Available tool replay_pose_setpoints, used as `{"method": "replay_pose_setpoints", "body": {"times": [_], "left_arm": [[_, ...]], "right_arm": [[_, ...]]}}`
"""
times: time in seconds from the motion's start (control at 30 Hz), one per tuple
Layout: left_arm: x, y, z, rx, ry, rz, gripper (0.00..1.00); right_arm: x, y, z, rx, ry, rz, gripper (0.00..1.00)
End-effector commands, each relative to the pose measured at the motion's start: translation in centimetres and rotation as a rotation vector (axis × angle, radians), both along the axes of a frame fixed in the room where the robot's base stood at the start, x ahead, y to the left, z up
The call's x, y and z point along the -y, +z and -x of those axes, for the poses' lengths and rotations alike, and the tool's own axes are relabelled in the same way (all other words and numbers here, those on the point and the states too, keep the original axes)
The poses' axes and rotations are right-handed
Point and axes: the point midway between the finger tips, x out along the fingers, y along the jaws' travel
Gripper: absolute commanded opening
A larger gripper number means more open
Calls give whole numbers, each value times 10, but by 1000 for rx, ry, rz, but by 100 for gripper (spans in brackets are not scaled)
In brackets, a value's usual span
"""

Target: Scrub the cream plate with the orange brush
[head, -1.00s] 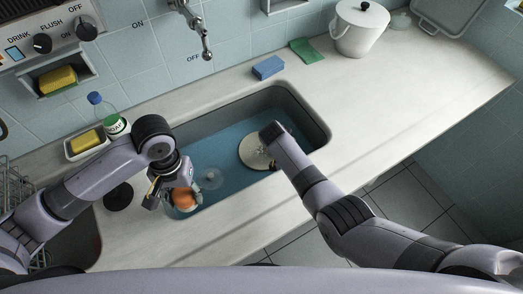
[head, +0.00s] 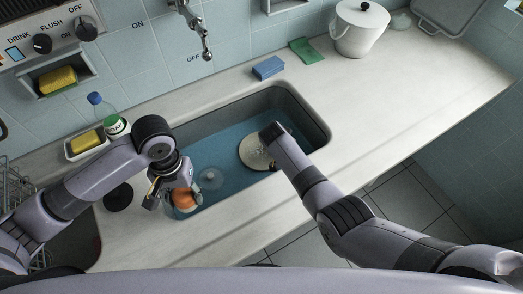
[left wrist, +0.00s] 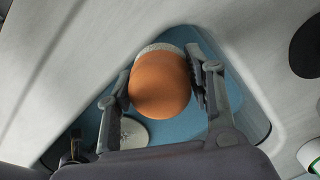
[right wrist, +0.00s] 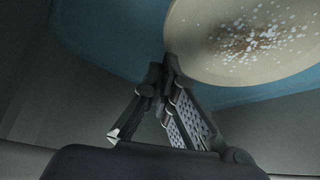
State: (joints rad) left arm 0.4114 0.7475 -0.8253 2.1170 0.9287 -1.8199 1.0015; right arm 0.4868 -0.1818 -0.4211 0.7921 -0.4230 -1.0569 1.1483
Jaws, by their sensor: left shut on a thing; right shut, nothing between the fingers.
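The cream plate (head: 251,155) lies in the right part of the sink, partly hidden by my right arm. In the right wrist view the plate (right wrist: 245,40) carries a brown stain with white specks. The orange brush (head: 183,198) is in my left gripper (head: 175,191), over the front left of the sink. In the left wrist view my left gripper (left wrist: 162,88) is shut on the rounded orange part of the brush (left wrist: 160,86); a pale rim shows beyond it. My right gripper (right wrist: 164,72) is shut and empty, its tips at the plate's edge; I cannot tell whether they touch.
The sink (head: 303,115) has a blue bottom and a round drain (head: 210,178). A blue sponge (head: 268,67), a green cloth (head: 307,51) and a white lidded pot (head: 359,28) stand behind it. A bottle (head: 115,122) stands at left. The right counter is clear.

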Motion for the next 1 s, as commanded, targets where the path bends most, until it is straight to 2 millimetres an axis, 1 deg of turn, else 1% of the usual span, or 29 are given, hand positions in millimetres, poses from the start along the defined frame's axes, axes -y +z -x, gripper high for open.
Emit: {"method": "replay_pose_setpoints", "body": {"times": [0.43, 0.57, 0.67, 1.0], "left_arm": [[0, -8, 0, 0, 0, 0, 26], [0, -6, 0, 0, 0, 0, 26], [0, -1, 0, 0, 0, 0, 26], [0, 25, 0, 0, 0, 0, 26]], "right_arm": [[0, -9, 0, 0, 0, 0, 0], [0, -7, 0, -1, 0, -1, 0], [0, -1, 0, -1, 0, -1, 0], [0, 27, 0, 0, 0, 0, 0]]}}
